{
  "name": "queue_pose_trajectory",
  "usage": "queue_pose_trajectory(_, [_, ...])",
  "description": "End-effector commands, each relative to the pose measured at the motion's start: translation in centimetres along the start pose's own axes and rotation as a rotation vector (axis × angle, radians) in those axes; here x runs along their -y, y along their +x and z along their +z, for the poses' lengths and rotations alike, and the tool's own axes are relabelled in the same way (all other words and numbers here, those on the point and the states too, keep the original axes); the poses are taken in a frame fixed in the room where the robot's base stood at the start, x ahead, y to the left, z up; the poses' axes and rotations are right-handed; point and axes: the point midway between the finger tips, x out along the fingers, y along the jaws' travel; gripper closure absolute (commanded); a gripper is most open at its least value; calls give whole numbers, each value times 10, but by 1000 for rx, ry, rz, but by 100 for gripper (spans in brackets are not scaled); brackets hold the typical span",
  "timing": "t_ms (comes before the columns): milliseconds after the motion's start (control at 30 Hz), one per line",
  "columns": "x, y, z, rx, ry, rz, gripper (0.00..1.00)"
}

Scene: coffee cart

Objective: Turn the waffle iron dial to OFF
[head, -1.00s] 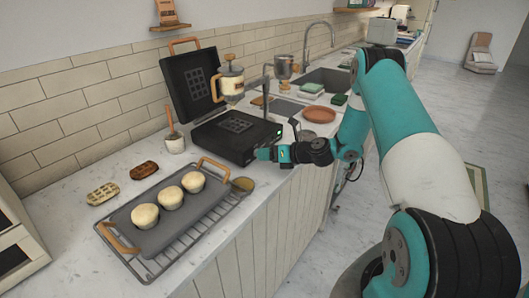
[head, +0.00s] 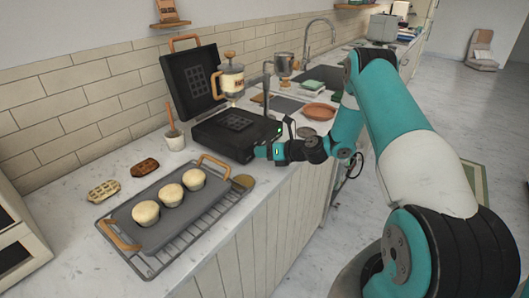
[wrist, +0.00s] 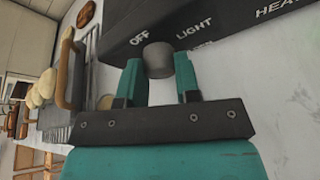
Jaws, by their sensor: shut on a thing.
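The black waffle iron (head: 212,137) stands open on the counter, its lid (head: 192,80) tilted back against the wall. Its front panel (wrist: 215,28) fills the top of the wrist view, with OFF, LIGHT and a partly cut-off HEA label readable. A further label is mostly hidden. The grey round dial (wrist: 158,57) sits just below OFF and LIGHT. My gripper (wrist: 159,75) is shut on the dial, one teal finger on each side. I cannot see a pointer mark, so its setting is unclear. In the head view my gripper (head: 262,151) is at the iron's front right, hiding the dial.
A grey griddle (head: 158,228) with several pale round cakes lies on a wire rack (head: 210,222) at front left. Two waffles (head: 104,190) lie beside it. A French press (head: 231,82) stands behind the iron. A terracotta plate (head: 319,111) and the sink are farther back.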

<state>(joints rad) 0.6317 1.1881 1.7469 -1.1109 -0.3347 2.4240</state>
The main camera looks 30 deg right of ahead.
Motion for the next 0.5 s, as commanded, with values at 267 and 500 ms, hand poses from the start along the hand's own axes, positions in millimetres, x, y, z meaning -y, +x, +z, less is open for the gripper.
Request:
queue_pose_trajectory(267, [0,0,0,4,-126,-52,93])
queue_pose_trajectory(500, [-1,0,-1,12,-322,-129,93])
